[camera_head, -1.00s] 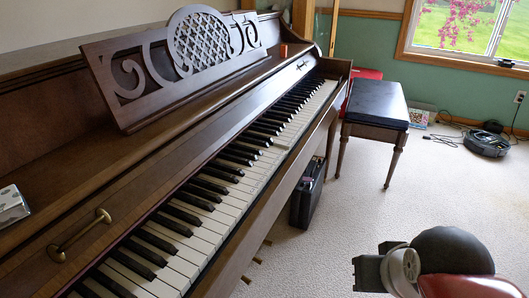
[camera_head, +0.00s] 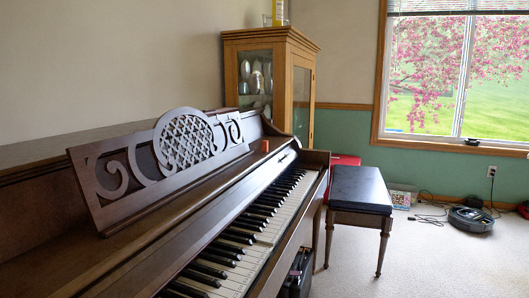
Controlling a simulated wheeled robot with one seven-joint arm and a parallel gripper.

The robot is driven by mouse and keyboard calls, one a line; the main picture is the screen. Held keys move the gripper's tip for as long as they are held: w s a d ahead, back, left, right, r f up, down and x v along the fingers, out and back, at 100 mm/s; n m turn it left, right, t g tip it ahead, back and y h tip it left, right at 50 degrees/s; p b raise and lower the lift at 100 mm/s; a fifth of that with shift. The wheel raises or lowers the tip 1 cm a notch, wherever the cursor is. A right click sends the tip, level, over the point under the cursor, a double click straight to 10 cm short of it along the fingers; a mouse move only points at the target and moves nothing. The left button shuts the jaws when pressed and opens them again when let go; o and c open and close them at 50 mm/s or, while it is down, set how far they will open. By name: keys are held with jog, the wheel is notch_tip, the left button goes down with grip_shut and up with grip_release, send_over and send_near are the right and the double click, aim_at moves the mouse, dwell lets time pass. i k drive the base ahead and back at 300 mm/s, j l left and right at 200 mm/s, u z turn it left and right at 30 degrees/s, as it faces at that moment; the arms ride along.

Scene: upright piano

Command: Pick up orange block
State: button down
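A small orange block (camera_head: 265,145) stands on the ledge of the upright piano (camera_head: 222,213), near its far end. It is just right of the carved music stand (camera_head: 170,158). It looks very small at this distance. My gripper is not in the view, so I cannot see its distance from the block or what it holds.
A black-topped bench (camera_head: 361,188) stands right of the piano, with a red thing (camera_head: 345,160) behind it. A black case (camera_head: 297,272) is on the floor below the keys. A round dark robot vacuum (camera_head: 470,219) and cables lie by the wall. Carpet (camera_head: 440,265) is clear at right.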

aim_at(264, 143)
jog(key=i+u, duration=0.1)
jog(key=u, duration=0.2)
jog(key=i+l+u, duration=0.1)
jog(key=u, duration=0.25)
jog(key=i+l+u, duration=0.25)
jog(key=i+l, duration=0.15)
jog(key=l, duration=0.25)
jog(key=i+l+u, duration=0.1)
jog(key=l, duration=0.25)
jog(key=i+l+u, duration=0.15)
jog(key=l, duration=0.2)
jog(key=i+l+u, duration=0.1)
jog(key=l, duration=0.25)
jog(key=i, duration=0.1)
